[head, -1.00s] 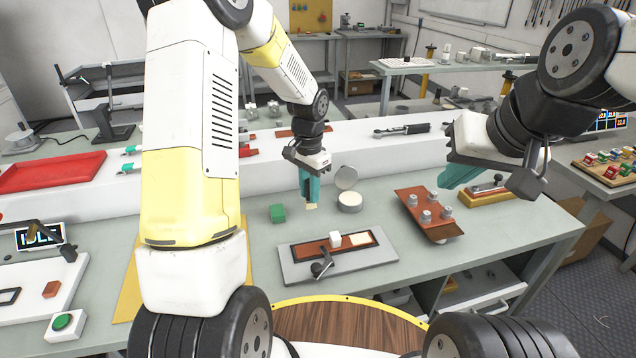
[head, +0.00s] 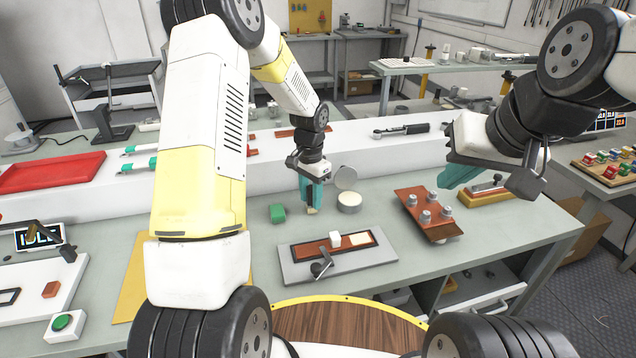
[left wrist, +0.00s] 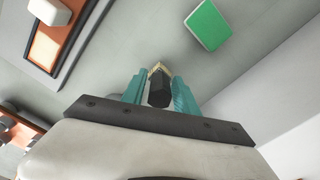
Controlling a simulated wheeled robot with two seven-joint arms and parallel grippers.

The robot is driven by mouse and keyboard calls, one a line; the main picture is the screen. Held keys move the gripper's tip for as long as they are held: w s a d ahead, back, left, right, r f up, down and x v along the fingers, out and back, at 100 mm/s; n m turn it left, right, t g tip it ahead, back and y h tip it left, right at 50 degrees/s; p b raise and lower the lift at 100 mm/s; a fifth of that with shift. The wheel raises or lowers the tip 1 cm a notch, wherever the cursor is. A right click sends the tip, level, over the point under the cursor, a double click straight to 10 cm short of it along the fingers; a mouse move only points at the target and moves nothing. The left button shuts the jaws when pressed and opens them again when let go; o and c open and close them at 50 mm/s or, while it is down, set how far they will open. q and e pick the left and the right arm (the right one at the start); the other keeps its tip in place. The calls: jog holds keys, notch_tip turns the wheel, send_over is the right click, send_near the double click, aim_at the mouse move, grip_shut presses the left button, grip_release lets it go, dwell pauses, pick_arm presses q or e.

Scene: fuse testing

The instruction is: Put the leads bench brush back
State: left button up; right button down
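My left gripper (head: 311,198) points down over the grey-green bench, between a green block and a round silver tin. In the left wrist view its teal fingers (left wrist: 160,92) are closed around a dark brush handle (left wrist: 159,90) with a tan tip. In the head view only the brush's small tan end (head: 311,211) shows below the fingers, close to the bench top; I cannot tell whether it touches. My right gripper (head: 460,178) is off to the right, beside a brown board; its teal fingers are seen side-on and their gap is hidden.
The green block (head: 277,212) and the open tin (head: 349,200) flank my left gripper. A grey fixture (head: 290,270) with a white block (head: 335,239) lies in front. The brown board (head: 440,232) with silver posts is right. A white raised ledge (head: 230,190) runs behind.

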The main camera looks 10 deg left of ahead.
pick_arm(q)
jog(key=shift+o, duration=0.3)
notch_tip(320, 180, up, 11)
jog(key=shift+r, duration=0.1)
jog(key=shift+s+r, duration=0.1)
jog(key=shift+r, duration=0.6)
jog(key=s+r+n+t, duration=0.2)
jog(key=s+r, duration=0.2)
jog(key=s, duration=0.4)
jog(key=s+a+r+n+t+h, duration=0.1)
jog(key=s+r+n+t, duration=0.1)
jog(key=s+r, duration=0.3)
jog(key=s+a+r+n+t+h, duration=0.1)
jog(key=s+r, duration=0.4)
jog(key=s, duration=0.7)
jog(key=shift+s+n+t, duration=0.35)
jog(key=shift+n+t, duration=0.25)
jog(key=shift+n, duration=0.3)
jog(key=shift+a+r, duration=0.1)
